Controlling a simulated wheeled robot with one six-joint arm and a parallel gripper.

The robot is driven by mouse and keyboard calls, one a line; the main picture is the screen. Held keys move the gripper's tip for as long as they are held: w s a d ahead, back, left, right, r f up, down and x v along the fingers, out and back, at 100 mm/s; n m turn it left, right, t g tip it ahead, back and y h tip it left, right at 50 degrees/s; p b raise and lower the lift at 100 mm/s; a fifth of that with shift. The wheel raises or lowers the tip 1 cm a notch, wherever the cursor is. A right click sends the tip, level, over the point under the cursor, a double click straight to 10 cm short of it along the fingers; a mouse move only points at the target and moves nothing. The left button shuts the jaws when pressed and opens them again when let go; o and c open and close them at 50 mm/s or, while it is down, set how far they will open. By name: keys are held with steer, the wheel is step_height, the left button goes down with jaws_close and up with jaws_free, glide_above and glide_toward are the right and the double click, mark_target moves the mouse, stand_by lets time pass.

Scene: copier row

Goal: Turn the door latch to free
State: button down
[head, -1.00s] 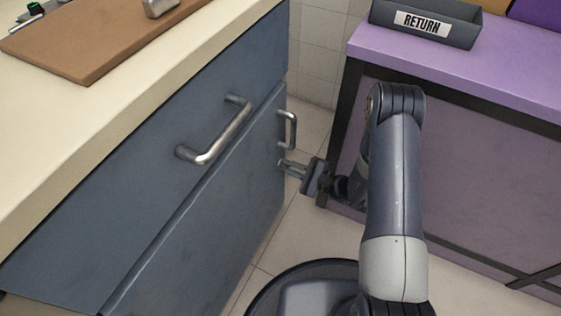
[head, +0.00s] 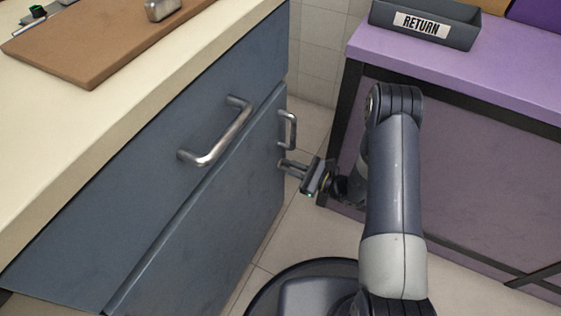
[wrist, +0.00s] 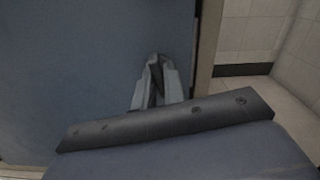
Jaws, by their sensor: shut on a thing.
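The blue-grey cabinet door (head: 215,230) is closed below a drawer, with a metal bar handle (head: 291,130) near its far edge. My gripper (head: 283,164) is at the door face just below that handle. In the wrist view my gripper (wrist: 155,64) points at the door (wrist: 70,70), and its fingers are shut on a dark, narrow piece, the door latch (wrist: 156,84). The fingers hide most of the latch, so its exact angle is hard to tell. In the head view the latch is hidden by the fingers.
A drawer with a bar handle (head: 217,135) is above the door. A cream counter (head: 130,105) carries a brown board (head: 95,50). A purple bench (head: 480,75) with a grey RETURN tray (head: 425,25) stands close on the right. Between them is a narrow strip of tiled floor (head: 290,235).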

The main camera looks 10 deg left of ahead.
steer(key=shift+m, duration=0.8)
steer(key=shift+f+m, duration=0.1)
steer(key=shift+m, duration=0.2)
steer(key=c, duration=1.6)
jaws_free()
steer(key=shift+o, duration=0.2)
steer(key=shift+v, duration=2.5)
